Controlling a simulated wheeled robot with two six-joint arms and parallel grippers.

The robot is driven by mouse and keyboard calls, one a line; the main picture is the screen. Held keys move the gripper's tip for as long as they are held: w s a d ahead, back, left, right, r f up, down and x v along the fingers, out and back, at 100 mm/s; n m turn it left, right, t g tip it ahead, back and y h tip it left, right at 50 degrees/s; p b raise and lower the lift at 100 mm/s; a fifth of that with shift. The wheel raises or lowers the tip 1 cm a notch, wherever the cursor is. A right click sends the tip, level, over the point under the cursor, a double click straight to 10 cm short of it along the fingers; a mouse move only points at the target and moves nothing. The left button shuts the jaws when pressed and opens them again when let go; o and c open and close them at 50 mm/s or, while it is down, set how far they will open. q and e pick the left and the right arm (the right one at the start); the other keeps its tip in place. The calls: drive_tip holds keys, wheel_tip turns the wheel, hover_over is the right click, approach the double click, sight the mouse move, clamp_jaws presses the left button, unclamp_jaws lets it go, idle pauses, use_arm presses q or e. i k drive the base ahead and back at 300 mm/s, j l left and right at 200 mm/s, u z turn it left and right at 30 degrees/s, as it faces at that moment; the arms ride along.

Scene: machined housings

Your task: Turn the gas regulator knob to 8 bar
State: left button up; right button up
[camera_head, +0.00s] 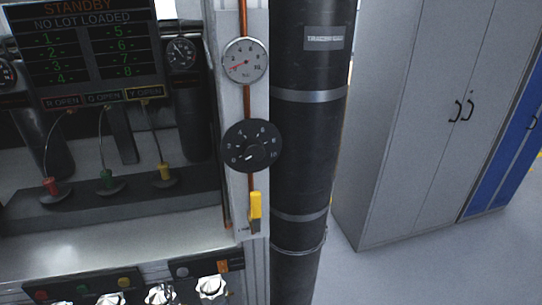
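The gas regulator knob (252,146) is a black round dial with white numbers, mounted on a pale upright panel (234,110) in the head view. A short white mark on it sits below its centre and slants to the lower left; the number it lines up with is too small to tell. Above it, a round white gauge (246,61) on a copper pipe (244,98) has a red needle pointing to the lower left, at the low end of its scale. Neither of my grippers is in view.
A yellow lever (255,205) hangs below the knob. A thick black column (302,160) stands close on its right. A status screen (90,45) reads STANDBY at upper left. Shiny metal parts (212,288) line the lower edge. Grey cabinets (425,110) stand at right, with open floor before them.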

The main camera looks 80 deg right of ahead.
sight(252, 149)
drive_tip(key=z, duration=2.85)
drive_tip(key=k+j+z, duration=0.1)
drive_tip(key=k+z, duration=0.15)
